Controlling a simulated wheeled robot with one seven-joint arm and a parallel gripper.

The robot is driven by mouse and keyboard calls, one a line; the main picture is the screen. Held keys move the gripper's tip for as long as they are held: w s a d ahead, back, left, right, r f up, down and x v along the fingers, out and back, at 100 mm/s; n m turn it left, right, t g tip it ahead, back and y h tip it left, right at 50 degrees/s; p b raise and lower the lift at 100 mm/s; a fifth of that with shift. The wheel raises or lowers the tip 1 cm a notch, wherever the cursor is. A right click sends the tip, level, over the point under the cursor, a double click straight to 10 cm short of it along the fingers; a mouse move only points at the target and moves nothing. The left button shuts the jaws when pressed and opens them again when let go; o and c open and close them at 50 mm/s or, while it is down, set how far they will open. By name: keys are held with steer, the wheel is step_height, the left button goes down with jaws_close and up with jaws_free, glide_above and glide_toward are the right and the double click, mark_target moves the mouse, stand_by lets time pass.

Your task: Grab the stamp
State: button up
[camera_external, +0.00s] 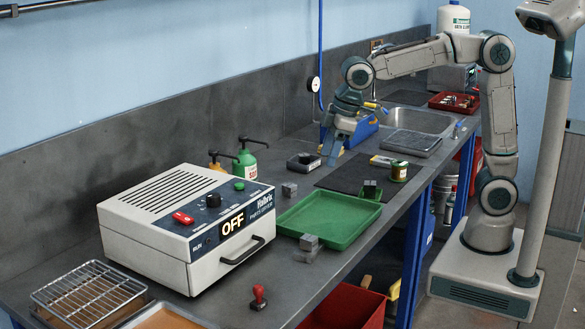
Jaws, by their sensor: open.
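A small red-handled stamp (259,297) stands on the dark bench near its front edge, in front of the white machine. My gripper (331,154) is open and far from the stamp, up the bench to the back right. It is above the bench near the dark mat, and nothing shows between its fingers.
The white machine (150,247) reading OFF stands left of the stamp. A green tray (330,219) and small grey blocks (310,243) lie between the stamp and my gripper. A wire rack (88,295) is at front left. A red bin (345,306) sits below the bench edge.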

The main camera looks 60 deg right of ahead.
steer(key=a+f+n+g+y+b, duration=0.1)
steer(key=a+f+n+y, duration=0.2)
steer(key=a, duration=1.4)
steer(key=n+g+b, duration=0.1)
steer(key=n+b, duration=0.1)
steer(key=n, duration=0.1)
glide_toward(258, 297)
steer(key=shift+w+a+f+g+p, duration=0.2)
steer(key=shift+w+f+p, duration=0.1)
steer(key=shift+f, duration=0.3)
steer(key=shift+w+a+f+g+p, duration=0.15)
steer(key=shift+w+a+f, duration=0.1)
steer(key=shift+f, duration=0.3)
steer(key=shift+p+x, duration=0.5)
steer(key=shift+x, duration=2.65)
steer(key=shift+w+d, duration=0.1)
steer(key=shift+d, duration=0.05)
jaws_close()
